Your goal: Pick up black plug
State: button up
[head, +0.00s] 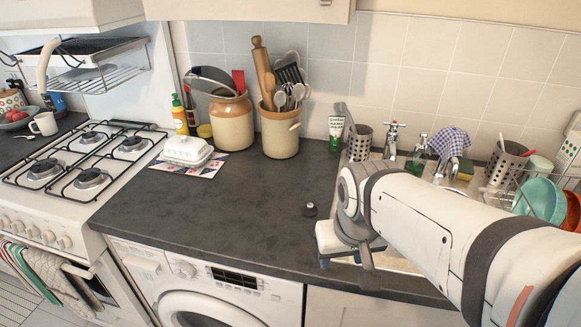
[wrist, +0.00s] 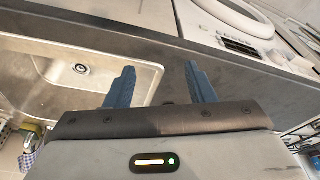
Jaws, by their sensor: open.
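The black plug (head: 310,209), a small dark round piece with a lighter top, lies on the dark worktop (head: 250,205) left of the sink in the head view. My gripper (head: 341,261) hangs just to the right of the plug and nearer the worktop's front edge, apart from it. In the wrist view my gripper (wrist: 160,84) has its two blue fingers spread, with nothing held between them. A small dark spot shows near the base of the fingers there; I cannot tell whether it is the plug.
The steel sink (wrist: 35,75) with its drain is beside the fingers. A washing machine (head: 210,285) stands under the worktop. Utensil pots (head: 279,133), a butter dish (head: 187,150) and a green tube (head: 336,130) stand farther back. The worktop left of the plug is clear.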

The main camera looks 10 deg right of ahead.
jog(key=o, duration=0.3)
jog(key=shift+m+t, duration=0.3)
jog(key=w, duration=1)
jog(key=shift+p, duration=0.35)
jog(key=t, duration=0.1)
send_near(310, 205)
jog(key=f, duration=0.1)
jog(key=shift+m+h, duration=0.3)
jog(key=shift+m, duration=0.1)
jog(key=x, duration=0.4)
jog(key=p+x, duration=0.1)
jog(key=x, duration=0.3)
jog(key=shift+w+a+f+p, duration=0.2)
jog(key=shift+w+p, duration=0.1)
